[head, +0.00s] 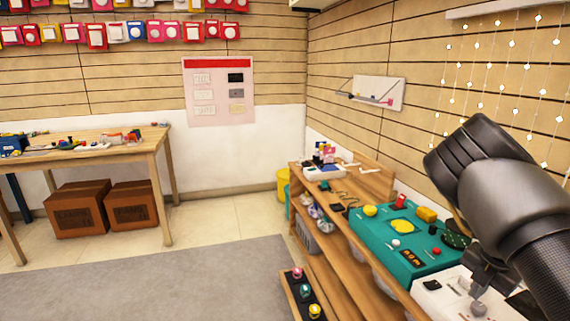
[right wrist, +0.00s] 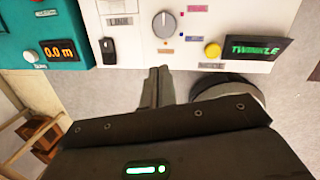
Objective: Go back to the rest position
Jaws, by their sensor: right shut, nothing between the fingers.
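My right arm comes in from the right of the head view. Its gripper (head: 484,284) points down over the white control panel (head: 446,306) at the near end of the shelf unit. In the right wrist view the gripper fingers (right wrist: 157,86) are together and empty, in front of the panel's edge. That white panel (right wrist: 136,48) carries a grey knob (right wrist: 164,24), a black switch (right wrist: 108,50), a yellow button (right wrist: 212,50) and a display reading TWINKLE (right wrist: 255,50). I cannot tell whether the fingers touch the panel. My left gripper is not in view.
A teal panel (head: 372,238) sits beside the white one on the wooden shelf unit (head: 345,266). A workbench (head: 92,148) with two boxes (head: 76,210) under it stands at the left. The grey rug (head: 180,285) is clear. Strings of lights (head: 500,60) hang at the right wall.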

